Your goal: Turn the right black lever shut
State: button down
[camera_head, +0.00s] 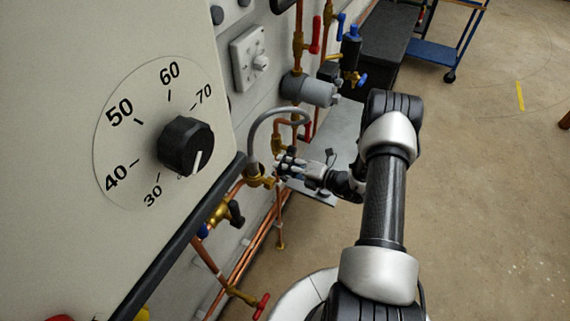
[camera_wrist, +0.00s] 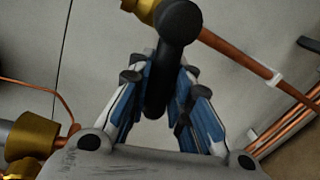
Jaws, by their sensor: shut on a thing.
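The black lever (camera_wrist: 179,22) in the wrist view has a round hub beside a brass valve body (camera_wrist: 143,8). Its arm runs down the picture from the hub, between the blue finger pads of my gripper (camera_wrist: 165,82). My gripper is shut on this lever's arm. In the head view my gripper (camera_head: 283,165) is by a brass valve (camera_head: 259,177) below a curved grey hose; the held lever is mostly hidden there by the fingers. Another black lever (camera_head: 236,212) sits on a brass valve lower left, apart from my gripper.
A large white panel with a black dial (camera_head: 185,145) fills the left. Red levers (camera_head: 316,35), a grey cylinder (camera_head: 309,89) and copper pipes (camera_head: 240,265) line the wall. A red-handled valve (camera_head: 262,306) is low down. The floor at right is open, with a blue cart (camera_head: 436,55) behind.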

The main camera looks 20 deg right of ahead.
jog(key=shift+s+r+m+g+y+p, duration=0.1)
jog(key=shift+r+m+g+y+p, duration=0.4)
jog(key=shift+m, duration=0.7)
jog(key=shift+r, duration=0.15)
jog(key=c, duration=1.4)
grip_release()
jog(key=shift+r, duration=0.1)
jog(key=shift+c, duration=0.2)
jog(key=v, duration=1.2)
jog(key=shift+a, duration=0.15)
jog(key=shift+s, duration=0.1)
